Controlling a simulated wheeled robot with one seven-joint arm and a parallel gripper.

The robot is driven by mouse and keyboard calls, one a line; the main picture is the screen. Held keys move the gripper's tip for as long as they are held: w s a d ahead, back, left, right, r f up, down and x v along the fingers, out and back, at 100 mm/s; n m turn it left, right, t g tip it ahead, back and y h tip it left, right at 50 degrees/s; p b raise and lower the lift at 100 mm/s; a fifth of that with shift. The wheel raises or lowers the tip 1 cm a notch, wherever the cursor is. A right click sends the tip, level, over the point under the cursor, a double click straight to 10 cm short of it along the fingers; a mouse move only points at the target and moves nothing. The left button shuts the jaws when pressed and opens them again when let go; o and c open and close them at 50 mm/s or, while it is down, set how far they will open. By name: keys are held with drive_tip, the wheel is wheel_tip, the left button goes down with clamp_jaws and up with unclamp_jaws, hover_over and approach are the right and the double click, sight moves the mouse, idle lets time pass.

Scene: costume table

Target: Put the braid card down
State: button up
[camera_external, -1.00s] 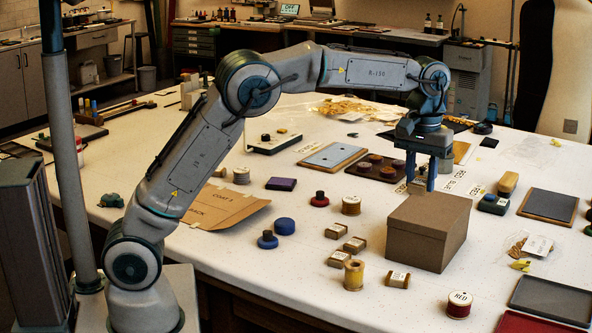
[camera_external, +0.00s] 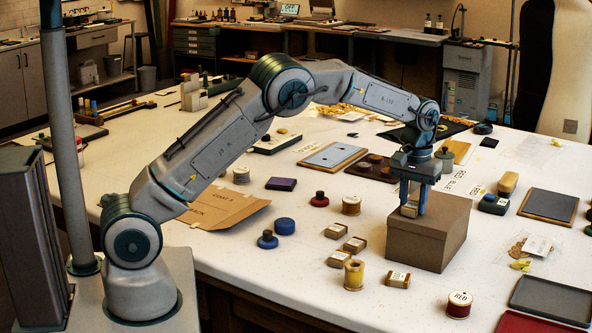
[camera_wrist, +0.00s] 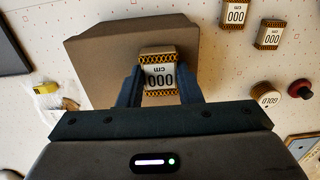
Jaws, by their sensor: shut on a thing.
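My gripper (camera_external: 412,203) is shut on a braid card (camera_external: 409,211), a small brown block with a white label. In the wrist view the braid card (camera_wrist: 158,76) shows yellow-and-black braid at its ends and the label "000 cm", between my two fingers (camera_wrist: 160,88). The card is over the left part of the top of a closed brown cardboard box (camera_external: 428,240). I cannot tell whether its underside touches the lid. The box (camera_wrist: 100,60) also fills the area behind the card in the wrist view.
Several similar cards lie left of the box, one (camera_external: 397,279) close to its front corner. A yellow spool (camera_external: 353,275) and a red spool (camera_external: 459,304) stand near the front edge. A dark green pad (camera_external: 493,204) lies to the right.

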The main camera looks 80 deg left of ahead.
drive_tip(key=shift+f, duration=0.15)
drive_tip(key=o, duration=0.9)
drive_tip(key=shift+o, duration=0.2)
